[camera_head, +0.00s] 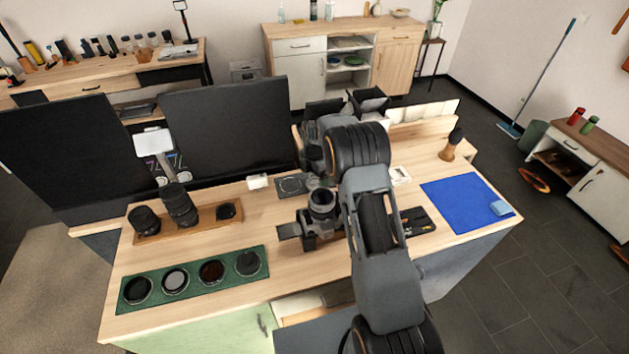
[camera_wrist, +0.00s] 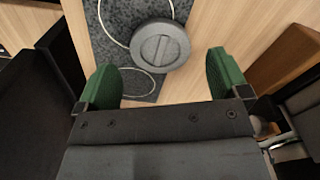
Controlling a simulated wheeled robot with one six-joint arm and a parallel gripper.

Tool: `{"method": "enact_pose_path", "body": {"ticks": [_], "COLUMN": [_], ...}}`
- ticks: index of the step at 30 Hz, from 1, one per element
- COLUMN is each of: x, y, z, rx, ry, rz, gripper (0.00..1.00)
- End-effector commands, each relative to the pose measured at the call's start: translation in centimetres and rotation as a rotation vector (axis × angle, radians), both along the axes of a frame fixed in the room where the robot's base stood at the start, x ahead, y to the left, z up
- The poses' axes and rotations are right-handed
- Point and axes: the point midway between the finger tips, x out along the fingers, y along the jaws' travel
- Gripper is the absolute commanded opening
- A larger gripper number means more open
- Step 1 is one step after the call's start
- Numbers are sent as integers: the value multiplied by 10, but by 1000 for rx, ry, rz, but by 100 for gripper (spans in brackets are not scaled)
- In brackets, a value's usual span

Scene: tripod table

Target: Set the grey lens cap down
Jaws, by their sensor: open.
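The grey lens cap (camera_wrist: 160,46) is a round disc with a raised bar across its middle. In the wrist view it lies flat over the right edge of a dark speckled pad (camera_wrist: 103,42), partly above the bare wood. The pad has two pale ring outlines, and the cap overlaps the upper one. My gripper (camera_wrist: 160,64) is open, its green-padded fingers apart on either side below the cap, not touching it. In the head view the cap (camera_head: 313,181) shows beside the pad (camera_head: 291,185), under my wrist; the fingertips are hidden there.
A camera (camera_head: 321,205) stands just in front of the pad. A wooden lens rack (camera_head: 200,221) and a green mat (camera_head: 191,293) with round filters lie further left. A blue cloth (camera_head: 462,203) lies right.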

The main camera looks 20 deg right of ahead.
Motion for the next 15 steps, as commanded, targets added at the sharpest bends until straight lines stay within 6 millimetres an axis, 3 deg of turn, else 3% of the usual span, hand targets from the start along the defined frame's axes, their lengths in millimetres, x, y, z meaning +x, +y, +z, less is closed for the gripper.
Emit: {"method": "enact_pose_path", "body": {"ticks": [9,15], "x": [1,0], "y": [0,0], "z": [61,85], "rx": [-1,0], "ry": [-4,-2], "rz": [0,0], "gripper": [94,94]}}
